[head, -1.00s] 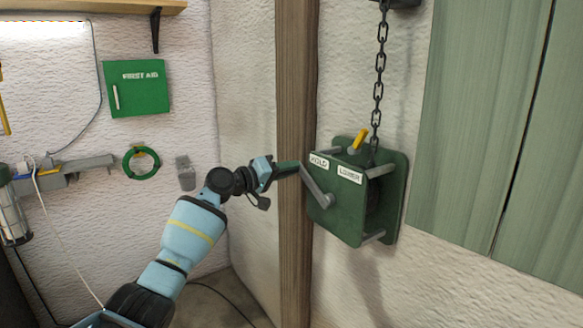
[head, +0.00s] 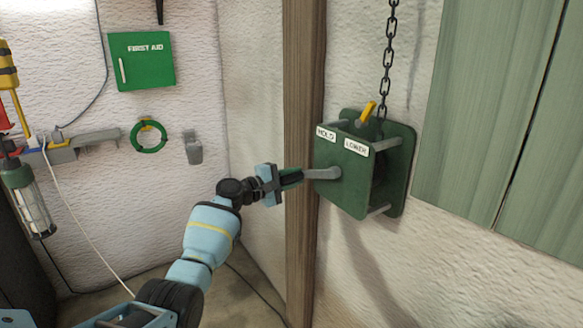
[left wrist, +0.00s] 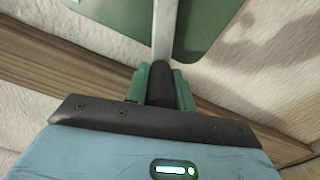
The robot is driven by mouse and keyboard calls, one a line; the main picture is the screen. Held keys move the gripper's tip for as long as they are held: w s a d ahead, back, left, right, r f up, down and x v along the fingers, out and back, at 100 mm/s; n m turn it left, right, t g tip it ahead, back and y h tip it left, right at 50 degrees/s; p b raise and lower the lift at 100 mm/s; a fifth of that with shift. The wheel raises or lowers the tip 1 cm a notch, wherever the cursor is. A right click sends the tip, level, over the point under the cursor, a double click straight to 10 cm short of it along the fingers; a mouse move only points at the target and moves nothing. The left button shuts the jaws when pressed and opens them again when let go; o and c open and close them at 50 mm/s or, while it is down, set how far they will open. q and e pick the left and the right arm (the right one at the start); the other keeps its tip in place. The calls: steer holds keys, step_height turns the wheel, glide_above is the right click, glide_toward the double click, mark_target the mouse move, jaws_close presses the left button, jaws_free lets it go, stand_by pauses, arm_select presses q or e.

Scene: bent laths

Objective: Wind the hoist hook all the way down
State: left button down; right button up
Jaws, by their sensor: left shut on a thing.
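The green hoist winch (head: 352,190) is fixed to the wall, with HOLD and LOWER labels on its top edge. Its grey crank arm (head: 322,174) points left from the hub, about level. My left gripper (head: 292,177) is shut on the crank's dark handle. In the left wrist view the green fingers (left wrist: 161,92) sit either side of the black crank handle (left wrist: 161,84). A yellow lever (head: 367,112) stands tilted on top of the winch, by the LOWER label. A dark chain (head: 387,60) runs up from the winch. The hook and my right gripper are not in view.
A wooden post (head: 303,70) stands just left of the winch, behind my gripper. Green panels (head: 490,110) are on the right. A first aid box (head: 142,68), a green ring (head: 149,136) and a hanging lamp (head: 28,200) are on the left wall.

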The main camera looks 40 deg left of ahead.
arm_select(q)
steer(key=shift+s+d+f+n, duration=0.1)
steer(key=shift+d+f+n, duration=0.15)
steer(key=shift+f+n, duration=0.25)
steer(key=shift+s+d+f+n, duration=0.1)
steer(key=shift+d+f+n, duration=0.15)
steer(key=shift+f+n, duration=0.25)
steer(key=shift+d+f, duration=0.15)
steer(key=shift+f, duration=0.1)
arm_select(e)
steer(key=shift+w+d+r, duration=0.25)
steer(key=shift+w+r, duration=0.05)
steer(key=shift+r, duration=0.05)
arm_select(q)
steer(key=c, duration=1.2)
jaws_free()
